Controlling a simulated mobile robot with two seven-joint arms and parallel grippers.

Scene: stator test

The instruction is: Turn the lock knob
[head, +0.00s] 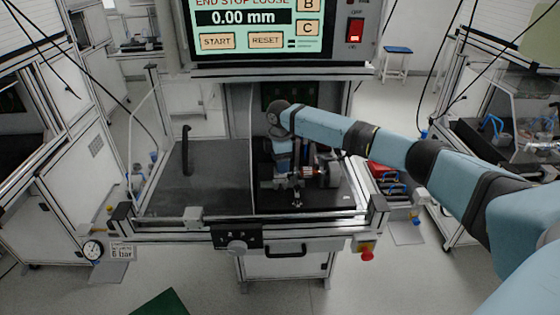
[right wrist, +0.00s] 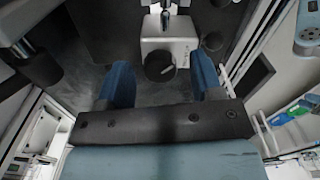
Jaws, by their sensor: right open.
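In the right wrist view a round black knob (right wrist: 160,66) sits on a pale metal block (right wrist: 168,35) with a rod above it. My right gripper (right wrist: 160,74) is open, with its two blue fingers on either side of the knob and a gap on each side. I cannot tell how far its fingertips are from the knob in depth. In the head view my right arm reaches in from the right, and its wrist (head: 282,147) points down over the metal fixture (head: 328,172) on the bench. The knob is hard to make out there. My left gripper is not in view.
A screen (head: 256,30) above the bench reads "END STOP LOOSE" and "0.00 mm". A black upright handle (head: 186,150) stands on the bench's left side.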

